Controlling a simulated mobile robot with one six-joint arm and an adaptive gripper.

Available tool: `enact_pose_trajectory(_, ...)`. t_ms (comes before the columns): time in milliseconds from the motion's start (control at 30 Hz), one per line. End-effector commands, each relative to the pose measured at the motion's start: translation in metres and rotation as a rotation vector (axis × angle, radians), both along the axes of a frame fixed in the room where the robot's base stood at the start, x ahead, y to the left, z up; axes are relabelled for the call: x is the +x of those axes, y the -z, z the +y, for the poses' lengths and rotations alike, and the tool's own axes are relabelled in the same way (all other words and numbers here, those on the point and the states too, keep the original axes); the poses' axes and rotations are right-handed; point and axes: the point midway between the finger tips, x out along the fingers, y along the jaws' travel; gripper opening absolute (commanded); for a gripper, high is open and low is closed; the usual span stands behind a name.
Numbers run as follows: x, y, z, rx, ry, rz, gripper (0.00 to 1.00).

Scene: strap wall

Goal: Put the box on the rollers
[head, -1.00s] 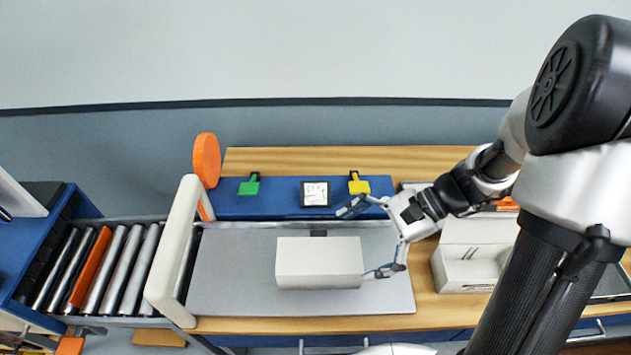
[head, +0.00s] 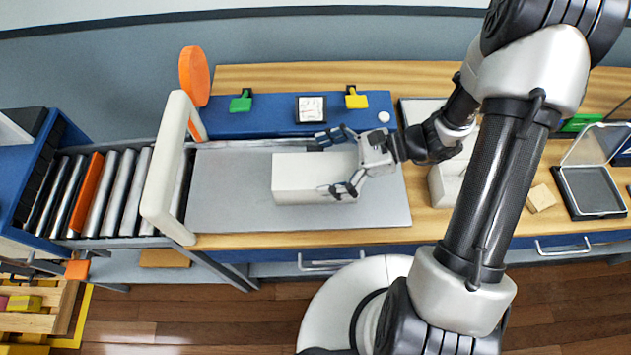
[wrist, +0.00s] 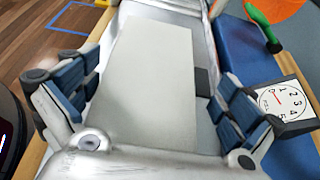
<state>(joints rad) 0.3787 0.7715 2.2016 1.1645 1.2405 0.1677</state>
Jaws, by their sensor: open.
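A plain white box (head: 306,180) lies on the grey plate (head: 230,205) of the workbench in the head view. My gripper (head: 338,163) is open at the right end of the box, one finger on its far side and one on its near side. In the wrist view the box (wrist: 150,85) lies lengthwise between the spread blue-padded fingers (wrist: 153,100); I see gaps beside it. The steel rollers (head: 103,195), one of them orange, are at the left, beyond a white arch (head: 165,165).
A blue panel behind the plate carries a green lever (head: 240,103), a dial (head: 311,109) and a yellow lever (head: 356,100). An orange disc (head: 194,76) stands near the arch. A black ink pad (head: 592,190) and a small wooden block (head: 541,198) lie at the right.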

Motion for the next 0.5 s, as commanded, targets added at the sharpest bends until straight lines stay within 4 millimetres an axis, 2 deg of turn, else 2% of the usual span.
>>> enact_pose_trajectory(267, 0.0001, 0.0012, 0.0039, 0.0, 0.001, 0.0, 1.0)
enact_pose_trajectory(500, 0.0001, 0.0012, 0.0037, 0.0, 0.0, 0.0, 0.85)
